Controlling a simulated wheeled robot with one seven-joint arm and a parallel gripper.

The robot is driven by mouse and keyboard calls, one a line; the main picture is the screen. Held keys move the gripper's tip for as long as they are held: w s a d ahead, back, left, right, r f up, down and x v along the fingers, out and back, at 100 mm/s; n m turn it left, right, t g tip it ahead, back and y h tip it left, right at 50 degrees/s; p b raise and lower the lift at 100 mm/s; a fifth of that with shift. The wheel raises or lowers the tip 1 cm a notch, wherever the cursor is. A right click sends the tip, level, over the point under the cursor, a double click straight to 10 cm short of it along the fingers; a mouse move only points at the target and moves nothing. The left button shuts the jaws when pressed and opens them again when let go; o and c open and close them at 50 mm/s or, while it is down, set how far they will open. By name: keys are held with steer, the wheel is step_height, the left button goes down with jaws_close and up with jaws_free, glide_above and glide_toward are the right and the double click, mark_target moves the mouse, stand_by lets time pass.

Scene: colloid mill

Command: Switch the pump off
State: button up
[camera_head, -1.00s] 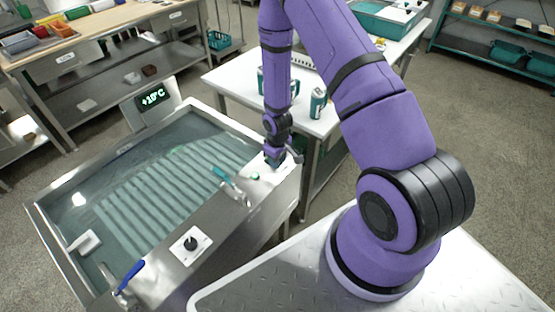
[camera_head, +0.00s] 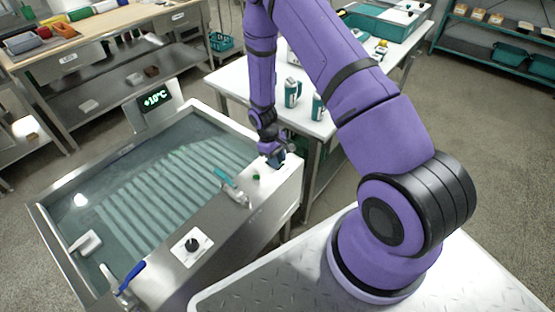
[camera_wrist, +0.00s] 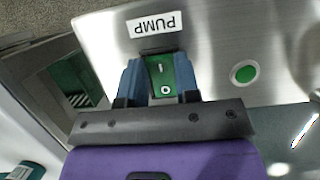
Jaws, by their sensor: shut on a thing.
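The pump switch (camera_wrist: 166,72) is a green rocker marked I and O, set in a steel panel (camera_wrist: 230,35) under a white PUMP label (camera_wrist: 155,24). In the wrist view my gripper (camera_wrist: 158,70) has one blue finger on each side of the rocker, closed on it. I cannot tell which half of the rocker is pressed in. In the head view my gripper (camera_head: 277,160) is at the far right end of the steel bath's front ledge (camera_head: 215,215); the switch is hidden there.
A round green button (camera_wrist: 244,73) sits beside the switch. A teal-handled valve (camera_head: 232,185), a black knob (camera_head: 192,245) and a blue-handled tap (camera_head: 130,275) are along the ledge. A white table (camera_head: 235,82) with teal cans stands behind.

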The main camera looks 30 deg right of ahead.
steer(key=o, duration=0.9)
steer(key=shift+r, duration=0.1)
steer(key=v, duration=1)
steer(key=shift+w+a+r, duration=0.1)
steer(key=shift+r, duration=0.15)
